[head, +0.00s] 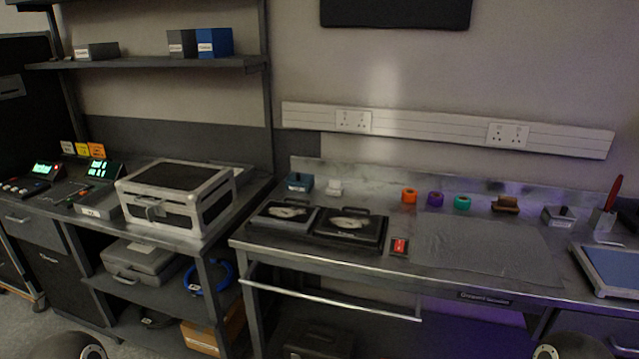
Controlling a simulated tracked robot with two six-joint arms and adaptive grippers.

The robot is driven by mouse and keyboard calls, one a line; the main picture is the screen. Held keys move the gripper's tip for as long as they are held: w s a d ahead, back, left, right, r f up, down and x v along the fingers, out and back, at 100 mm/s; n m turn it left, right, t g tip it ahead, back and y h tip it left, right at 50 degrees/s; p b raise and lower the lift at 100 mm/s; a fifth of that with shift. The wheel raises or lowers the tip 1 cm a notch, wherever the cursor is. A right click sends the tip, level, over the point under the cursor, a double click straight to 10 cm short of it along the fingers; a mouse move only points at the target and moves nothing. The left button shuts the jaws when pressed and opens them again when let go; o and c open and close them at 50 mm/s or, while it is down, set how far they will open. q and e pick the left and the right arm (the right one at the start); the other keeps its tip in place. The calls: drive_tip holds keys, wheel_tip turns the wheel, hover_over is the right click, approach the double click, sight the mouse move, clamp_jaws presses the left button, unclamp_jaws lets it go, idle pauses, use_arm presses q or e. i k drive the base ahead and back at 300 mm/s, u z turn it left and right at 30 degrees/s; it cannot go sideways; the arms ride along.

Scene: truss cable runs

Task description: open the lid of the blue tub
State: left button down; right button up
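A small blue tub-like box (299,182) with a dark raised piece on top stands at the back left of the metal bench; it looks closed. A bigger blue box (214,42) with a white label sits on the upper shelf at the left; its top cannot be made out clearly. I cannot tell for certain which of the two is the blue tub. Neither of my grippers is in view. Only dark rounded parts of my arms show at the bottom edge, well apart from both boxes.
Two dark trays (349,227) lie in front of the small blue box, with a small white item (334,187) beside it. A grey mat (480,248) covers mid-bench, with coloured rolls (462,203) behind it. A latched metal case (176,193) stands on the left bench.

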sight(298, 178)
drive_tip(key=u, duration=0.25)
drive_tip(key=i, duration=0.95)
drive_tip(key=z, duration=0.75)
drive_tip(key=k, duration=1)
drive_tip(key=u, duration=0.6)
drive_tip(key=i, duration=0.45)
drive_tip(key=z, duration=0.05)
